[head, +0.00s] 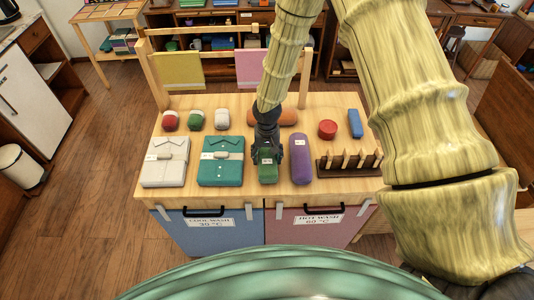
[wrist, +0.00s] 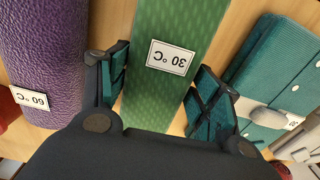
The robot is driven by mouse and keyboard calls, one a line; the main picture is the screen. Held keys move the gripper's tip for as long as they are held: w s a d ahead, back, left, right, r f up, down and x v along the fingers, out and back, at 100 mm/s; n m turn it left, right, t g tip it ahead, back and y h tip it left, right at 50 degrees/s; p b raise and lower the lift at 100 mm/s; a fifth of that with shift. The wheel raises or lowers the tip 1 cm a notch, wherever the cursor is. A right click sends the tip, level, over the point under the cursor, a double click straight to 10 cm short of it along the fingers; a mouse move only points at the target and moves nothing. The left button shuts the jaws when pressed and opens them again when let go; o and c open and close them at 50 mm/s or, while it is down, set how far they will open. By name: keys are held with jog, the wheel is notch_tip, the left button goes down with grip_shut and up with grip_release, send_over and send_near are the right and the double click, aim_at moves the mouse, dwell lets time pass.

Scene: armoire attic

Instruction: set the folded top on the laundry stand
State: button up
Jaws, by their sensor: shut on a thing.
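My gripper (head: 266,152) points down over the wooden laundry stand (head: 222,121). It is shut on a green patterned item (head: 267,174) with a 30 °C tag. The wrist view shows this item (wrist: 190,30) between the two fingers. I cannot tell whether it touches the stand's top. A folded teal top (head: 221,172) with a collar lies just left of it; part of it shows at the right of the wrist view (wrist: 275,70). A folded white top (head: 165,172) lies further left. A purple roll (head: 300,160), tagged 60 °C in the wrist view (wrist: 45,50), lies to the right.
Small red, green and white items line the stand's back left. An orange roll (head: 288,116), a red round item (head: 327,129) and a blue item (head: 355,123) are at back right. A peg rack (head: 348,170) stands front right. Blue (head: 208,235) and pink (head: 310,230) wash fronts are below.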

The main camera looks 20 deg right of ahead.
aim_at(267, 155)
jog(key=shift+f, duration=0.25)
jog(key=o, duration=1.1)
jog(key=shift+r+b, duration=1.7)
jog(key=shift+r, duration=4.5)
